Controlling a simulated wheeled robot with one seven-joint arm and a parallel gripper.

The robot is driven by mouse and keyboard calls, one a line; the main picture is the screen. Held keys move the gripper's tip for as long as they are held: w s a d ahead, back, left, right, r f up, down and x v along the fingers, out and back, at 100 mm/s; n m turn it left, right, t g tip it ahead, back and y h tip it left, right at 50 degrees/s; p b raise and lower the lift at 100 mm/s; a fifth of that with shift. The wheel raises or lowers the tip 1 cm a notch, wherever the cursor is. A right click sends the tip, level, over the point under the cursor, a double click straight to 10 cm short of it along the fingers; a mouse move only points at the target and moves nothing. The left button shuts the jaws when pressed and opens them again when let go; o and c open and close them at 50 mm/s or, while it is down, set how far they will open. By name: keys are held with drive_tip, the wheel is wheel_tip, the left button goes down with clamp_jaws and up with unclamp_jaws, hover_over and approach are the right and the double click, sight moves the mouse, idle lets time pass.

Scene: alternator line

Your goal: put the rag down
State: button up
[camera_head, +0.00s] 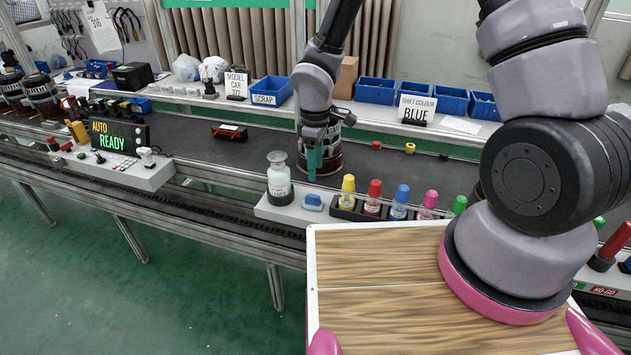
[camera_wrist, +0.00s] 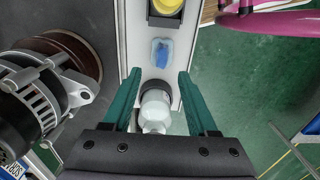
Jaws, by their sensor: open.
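A small blue thing (camera_head: 312,202), which looks like the rag, lies on the light-coloured ledge beside a white bottle (camera_head: 279,181). In the wrist view the blue thing (camera_wrist: 161,53) lies on a pale patch, just beyond the fingertips. My gripper (camera_head: 312,172) points down above the ledge with green fingers. In the wrist view my gripper (camera_wrist: 159,75) is open, its fingers apart with nothing held between them. The bottle (camera_wrist: 156,110) appears between the fingers in that view; I cannot tell its depth from them.
A black rack with several coloured-cap bottles (camera_head: 348,184) stands right of the blue thing. An alternator (camera_head: 325,152) sits on the conveyor behind my gripper; it shows at the left in the wrist view (camera_wrist: 40,98).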

drive_tip(key=w+d+r+m+t, duration=0.1)
drive_tip(key=d+r+m, duration=0.3)
drive_tip(key=d+r, duration=0.5)
drive_tip(key=w+d+r+m+t, duration=0.15)
drive_tip(key=d+r+m, duration=0.25)
drive_tip(key=r, duration=0.9)
drive_tip(key=s+d+r+m+t+y, duration=0.1)
drive_tip(key=s+d+r+m+t, duration=0.1)
drive_tip(key=s+d+r+m, duration=0.2)
drive_tip(key=s+d+r+m+t+y, duration=0.1)
drive_tip(key=s+d+r+m, duration=0.4)
drive_tip(key=s+r, duration=0.5)
wheel_tip(320, 180, up, 2)
drive_tip(key=shift+s+r+m+t, duration=0.3)
drive_tip(key=shift+m+t, duration=0.3)
drive_tip(key=shift+t, duration=0.25)
drive_tip(key=shift+d, duration=0.1)
